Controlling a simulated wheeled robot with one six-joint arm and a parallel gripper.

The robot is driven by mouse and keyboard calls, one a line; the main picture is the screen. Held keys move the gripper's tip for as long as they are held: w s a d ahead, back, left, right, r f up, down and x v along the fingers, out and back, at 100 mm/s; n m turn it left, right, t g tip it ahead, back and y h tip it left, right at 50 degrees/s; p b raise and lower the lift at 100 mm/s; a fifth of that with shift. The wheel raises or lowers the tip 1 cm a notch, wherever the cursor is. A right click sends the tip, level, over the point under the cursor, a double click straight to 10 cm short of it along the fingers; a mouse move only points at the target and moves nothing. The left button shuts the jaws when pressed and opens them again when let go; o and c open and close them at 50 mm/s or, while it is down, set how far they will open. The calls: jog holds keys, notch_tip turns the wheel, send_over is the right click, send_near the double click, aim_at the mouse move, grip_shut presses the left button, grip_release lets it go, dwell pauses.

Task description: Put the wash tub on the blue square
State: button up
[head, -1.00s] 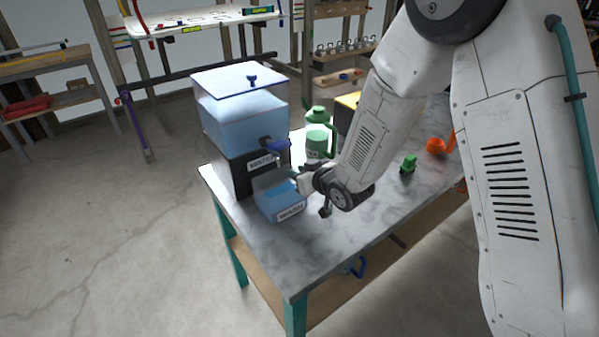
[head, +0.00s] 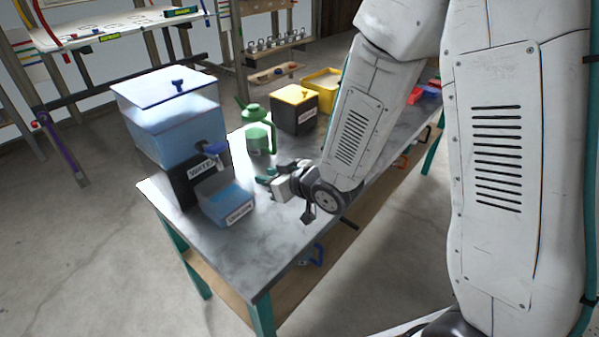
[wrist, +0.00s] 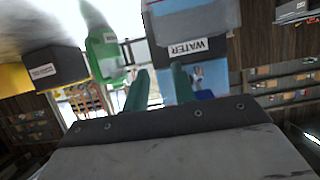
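The wash tub, taken to be the small open blue tub (head: 222,208) with a white label, sits on the grey table (head: 262,245). It stands against the front of the water dispenser (head: 172,125), under its blue tap. My gripper (head: 263,177) is just right of the tub, above the table and apart from it. In the wrist view the two teal fingers of my gripper (wrist: 160,88) are spread with nothing between them. A blue patch behind the right finger there may be the tub; I cannot tell. I see no blue square in these views.
A green can (head: 258,137) stands close behind my gripper. A black box with a yellow rim (head: 296,112) and a yellow tray (head: 323,88) are farther back. The table's front right stretch is bare. A white board bench (head: 120,22) stands at the back left.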

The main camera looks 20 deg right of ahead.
jog(key=shift+d, duration=0.1)
jog(key=s+d+r+m+g+h, duration=0.25)
jog(key=d+r+h, duration=0.2)
jog(key=d, duration=0.25)
jog(key=s+d+r+m+g+h, duration=0.1)
jog(key=s+d+r+h, duration=0.25)
jog(key=d+r, duration=0.2)
jog(key=s+d+r+m+g, duration=0.1)
jog(key=s+d+r+g, duration=0.1)
jog(key=s, duration=0.9)
jog(key=s+d+r+m+g, duration=0.2)
jog(key=s+d+r+g, duration=0.1)
jog(key=s, duration=0.9)
notch_tip(320, 180, up, 2)
jog(key=shift+s+r+g, duration=0.15)
jog(key=shift+s+g, duration=0.1)
jog(key=shift+g, duration=0.5)
